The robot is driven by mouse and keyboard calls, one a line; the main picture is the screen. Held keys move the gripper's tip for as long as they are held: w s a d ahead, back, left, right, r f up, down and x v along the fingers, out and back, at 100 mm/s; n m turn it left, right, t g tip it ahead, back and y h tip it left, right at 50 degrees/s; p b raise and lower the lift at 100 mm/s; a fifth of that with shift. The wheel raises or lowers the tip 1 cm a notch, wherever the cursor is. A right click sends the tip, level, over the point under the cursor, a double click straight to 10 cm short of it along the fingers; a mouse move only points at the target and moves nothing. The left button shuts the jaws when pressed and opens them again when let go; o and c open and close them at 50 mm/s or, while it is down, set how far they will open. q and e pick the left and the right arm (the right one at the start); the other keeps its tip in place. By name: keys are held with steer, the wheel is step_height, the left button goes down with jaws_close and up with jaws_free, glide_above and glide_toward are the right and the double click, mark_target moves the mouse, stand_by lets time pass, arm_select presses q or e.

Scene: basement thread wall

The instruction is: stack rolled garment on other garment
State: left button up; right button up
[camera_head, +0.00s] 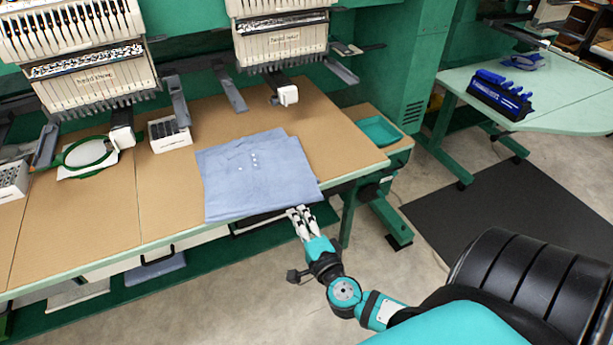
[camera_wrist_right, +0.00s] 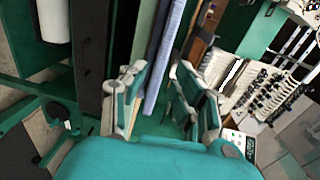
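A light blue folded garment (camera_head: 250,170) with small white buttons lies flat on the brown worktable near its front edge. Its outline is stepped at the back right, and I cannot tell whether it is one garment or two. I make out no clearly rolled garment. My right gripper (camera_head: 299,211) is at the garment's front right corner, by the table edge. In the right wrist view, its fingers (camera_wrist_right: 160,88) stand apart, with a blue cloth edge (camera_wrist_right: 164,60) showing beyond and between them. I cannot tell whether they touch it. My left gripper is not in view.
Embroidery machine heads (camera_head: 282,40) hang over the back of the worktable (camera_head: 165,205). A green hoop (camera_head: 88,152) and a white box (camera_head: 170,134) are left of the garment. A teal tray (camera_head: 379,132) is at the right. Another blue item (camera_head: 158,272) lies below the table.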

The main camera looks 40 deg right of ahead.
steer(key=shift+v, duration=2.2)
